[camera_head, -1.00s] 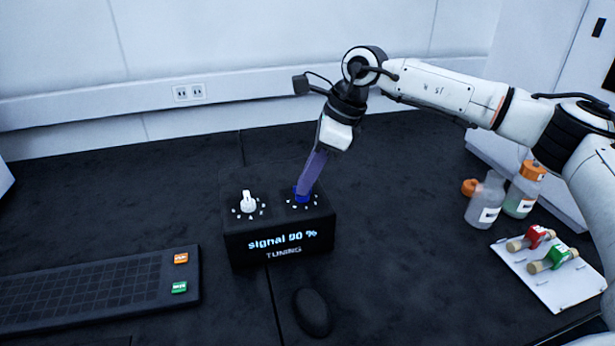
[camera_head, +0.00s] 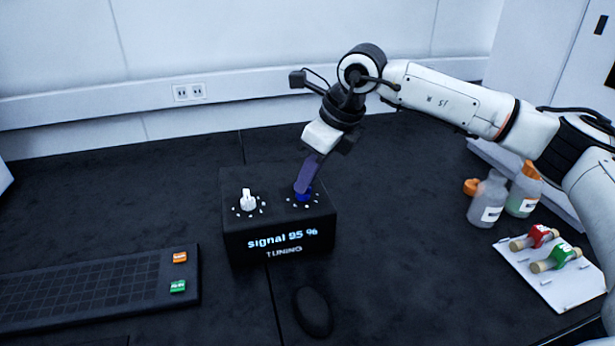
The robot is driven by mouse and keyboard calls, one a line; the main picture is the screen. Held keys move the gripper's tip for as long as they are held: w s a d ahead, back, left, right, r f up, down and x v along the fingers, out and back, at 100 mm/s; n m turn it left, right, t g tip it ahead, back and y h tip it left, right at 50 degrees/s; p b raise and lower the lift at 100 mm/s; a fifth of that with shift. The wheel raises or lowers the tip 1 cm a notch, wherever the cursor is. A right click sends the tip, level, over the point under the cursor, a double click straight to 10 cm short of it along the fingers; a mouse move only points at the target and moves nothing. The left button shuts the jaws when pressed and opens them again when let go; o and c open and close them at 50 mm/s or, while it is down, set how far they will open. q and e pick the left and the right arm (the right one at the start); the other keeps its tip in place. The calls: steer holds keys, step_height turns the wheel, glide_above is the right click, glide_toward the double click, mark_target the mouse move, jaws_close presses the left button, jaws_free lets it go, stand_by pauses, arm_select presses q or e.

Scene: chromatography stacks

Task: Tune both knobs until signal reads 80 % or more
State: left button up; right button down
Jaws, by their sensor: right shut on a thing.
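The black tuning box (camera_head: 245,240) stands on the dark bench. Its display (camera_head: 283,239) appears to read "signal 95 %", with "TUNING" below; the digits are slightly blurred. A white knob (camera_head: 248,200) is on the left of its top and is free. A blue knob (camera_head: 302,194) is on the right. My right gripper (camera_head: 304,186) reaches down from above, tilted, and is shut on the blue knob, partly hiding it. My left gripper is not in view.
A black keyboard (camera_head: 80,290) with orange and green keys lies at the left. A dark mouse (camera_head: 313,311) lies in front of the box. Bottles (camera_head: 487,198) and a white tray (camera_head: 535,283) with red and green pieces stand at the right.

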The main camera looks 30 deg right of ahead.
steer(key=c, duration=1.8)
jaws_free()
steer(key=shift+c, duration=0.2)
steer(key=v, duration=1)
steer(key=shift+r, duration=0.2)
steer(key=shift+p, duration=0.3)
